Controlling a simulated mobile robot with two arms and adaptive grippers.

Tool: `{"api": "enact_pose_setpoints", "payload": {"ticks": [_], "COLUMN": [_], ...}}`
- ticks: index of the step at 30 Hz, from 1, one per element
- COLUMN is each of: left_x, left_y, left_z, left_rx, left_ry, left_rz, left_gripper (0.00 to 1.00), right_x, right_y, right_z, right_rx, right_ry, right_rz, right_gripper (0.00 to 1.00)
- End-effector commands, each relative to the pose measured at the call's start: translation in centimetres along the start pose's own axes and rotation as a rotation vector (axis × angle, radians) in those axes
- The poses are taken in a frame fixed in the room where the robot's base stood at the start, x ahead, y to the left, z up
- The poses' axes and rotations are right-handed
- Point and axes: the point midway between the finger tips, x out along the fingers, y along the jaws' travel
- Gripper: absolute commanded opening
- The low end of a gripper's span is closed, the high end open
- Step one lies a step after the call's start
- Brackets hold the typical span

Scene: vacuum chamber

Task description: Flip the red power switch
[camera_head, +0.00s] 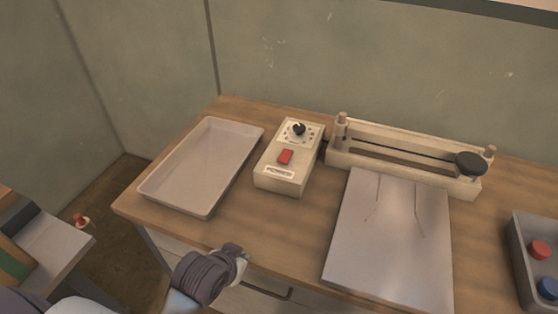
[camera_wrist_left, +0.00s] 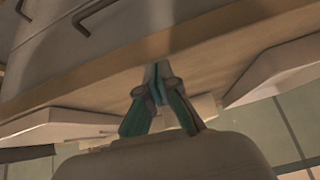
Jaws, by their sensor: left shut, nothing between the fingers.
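My right gripper is in neither view.
A shallow tray (camera_head: 147,191) lies left of the box, a grey plate (camera_head: 390,262) to its right. A long cream apparatus (camera_head: 400,145) with a black disc stands behind the plate. A grey bin (camera_head: 522,262) is at far right. Bare wood lies between box and front edge.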

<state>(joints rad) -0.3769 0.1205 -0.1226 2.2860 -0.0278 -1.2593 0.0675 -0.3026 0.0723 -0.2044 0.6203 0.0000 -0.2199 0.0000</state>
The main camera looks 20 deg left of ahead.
Motion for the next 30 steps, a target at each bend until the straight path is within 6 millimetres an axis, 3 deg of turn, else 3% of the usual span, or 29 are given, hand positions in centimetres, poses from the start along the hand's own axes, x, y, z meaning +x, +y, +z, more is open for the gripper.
{"api": "enact_pose_setpoints", "payload": {"ticks": [5, 12, 16, 21, 30], "left_x": [1.0, 1.1, 0.7, 0.3, 0.3], "left_y": [-0.8, -1.9, -2.4, -2.6, -2.6], "left_z": [-6.1, -16.3, -21.1, -23.4, -23.5], "left_rx": [-0.025, -0.059, -0.072, -0.079, -0.079], "left_ry": [0.174, 0.467, 0.608, 0.681, 0.682], "left_rz": [-0.016, -0.029, -0.026, -0.023, -0.023], "left_gripper": [0.00, 0.00, 0.00, 0.00, 0.00], "right_x": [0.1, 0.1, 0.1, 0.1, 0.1], "right_y": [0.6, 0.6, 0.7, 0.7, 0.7], "right_z": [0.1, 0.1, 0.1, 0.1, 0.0], "right_rx": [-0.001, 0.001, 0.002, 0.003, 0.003], "right_ry": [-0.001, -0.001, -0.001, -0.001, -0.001], "right_rz": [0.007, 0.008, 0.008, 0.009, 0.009], "right_gripper": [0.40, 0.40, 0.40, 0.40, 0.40]}}
